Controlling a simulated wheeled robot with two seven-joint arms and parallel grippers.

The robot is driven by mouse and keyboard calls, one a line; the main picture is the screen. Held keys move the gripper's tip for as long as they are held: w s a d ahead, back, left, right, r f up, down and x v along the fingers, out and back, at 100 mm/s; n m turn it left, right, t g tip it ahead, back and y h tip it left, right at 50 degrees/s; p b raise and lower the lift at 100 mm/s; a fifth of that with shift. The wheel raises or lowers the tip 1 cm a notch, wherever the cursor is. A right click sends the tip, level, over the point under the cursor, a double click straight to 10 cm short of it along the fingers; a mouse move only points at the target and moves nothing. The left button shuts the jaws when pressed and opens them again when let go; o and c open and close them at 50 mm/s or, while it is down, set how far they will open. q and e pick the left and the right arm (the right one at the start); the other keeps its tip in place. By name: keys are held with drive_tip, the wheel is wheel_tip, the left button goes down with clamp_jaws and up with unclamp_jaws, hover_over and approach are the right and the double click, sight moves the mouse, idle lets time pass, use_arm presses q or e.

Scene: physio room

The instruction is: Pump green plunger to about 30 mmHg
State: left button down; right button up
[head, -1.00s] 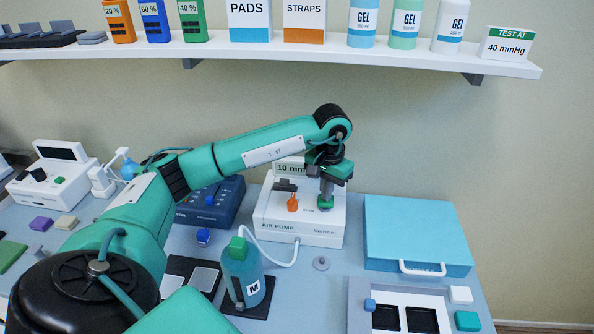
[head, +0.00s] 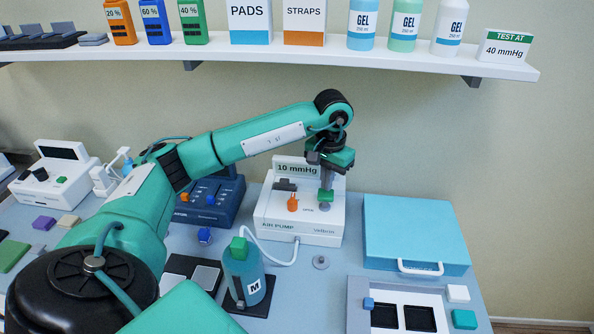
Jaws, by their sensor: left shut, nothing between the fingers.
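The white air pump (head: 275,231) stands on the table against the wall, with an orange knob (head: 292,204) on its top. Its display (head: 297,169) reads 10 mmHg. The green plunger (head: 325,196) is at the right of the pump's top, raised on a grey stem. My left gripper (head: 327,184) points down right over the plunger, shut with nothing between its fingers. Its tips look to be at the plunger's top; I cannot tell whether they touch it. My right gripper is out of view.
A hose runs from the pump to a teal cuff marked M (head: 242,272). A blue case (head: 415,230) stands to the right, a blue device (head: 213,205) to the left. A sign on the shelf (head: 505,46) reads TEST AT 40 mmHg.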

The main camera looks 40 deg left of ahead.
sight(326, 193)
use_arm(q)
drive_tip(key=shift+f, duration=0.15)
